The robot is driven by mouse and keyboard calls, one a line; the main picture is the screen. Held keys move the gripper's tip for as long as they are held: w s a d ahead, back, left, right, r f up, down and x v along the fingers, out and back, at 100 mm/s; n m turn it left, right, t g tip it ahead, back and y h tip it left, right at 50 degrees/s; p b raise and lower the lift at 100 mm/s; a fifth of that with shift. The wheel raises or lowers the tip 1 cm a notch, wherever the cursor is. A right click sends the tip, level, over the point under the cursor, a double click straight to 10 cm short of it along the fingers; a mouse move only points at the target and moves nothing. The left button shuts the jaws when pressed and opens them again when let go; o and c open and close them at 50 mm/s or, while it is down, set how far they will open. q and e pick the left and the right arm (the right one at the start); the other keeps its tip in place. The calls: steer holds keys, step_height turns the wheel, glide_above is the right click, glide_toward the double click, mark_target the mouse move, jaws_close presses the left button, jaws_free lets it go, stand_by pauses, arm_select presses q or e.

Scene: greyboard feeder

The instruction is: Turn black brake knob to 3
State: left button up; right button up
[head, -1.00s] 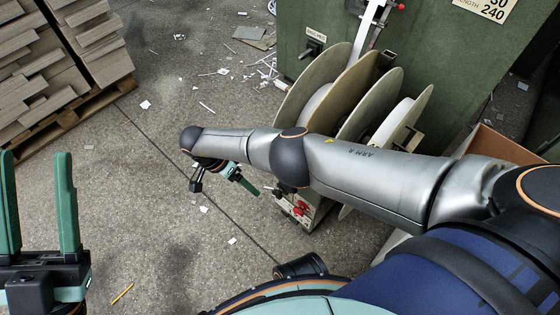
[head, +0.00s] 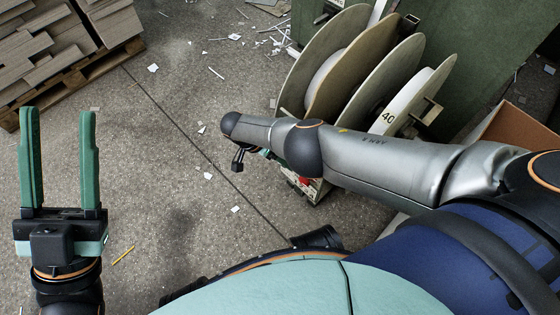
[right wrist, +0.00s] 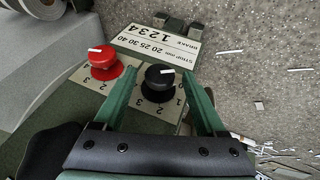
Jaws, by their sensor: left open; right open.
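In the right wrist view the black brake knob (right wrist: 160,77) stands on a pale dial plate with printed digits. My right gripper (right wrist: 161,75) is open, with one green finger on each side of the knob in the picture. I see no clear contact, and the depth between fingers and knob is hard to tell. In the head view my right arm mostly hides this gripper and the knob. My left gripper (head: 59,113) is open and empty, over the floor at the left.
A red knob (right wrist: 103,62) stands just left of the black knob. Large reel discs (head: 385,90) stand behind my right arm. A pallet of board stacks (head: 75,80) is at the upper left. An open box (head: 515,130) is at the right.

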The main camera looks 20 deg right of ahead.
steer(key=shift+d+f, duration=0.1)
steer(key=shift+f, duration=0.1)
jaws_close()
stand_by(0.6)
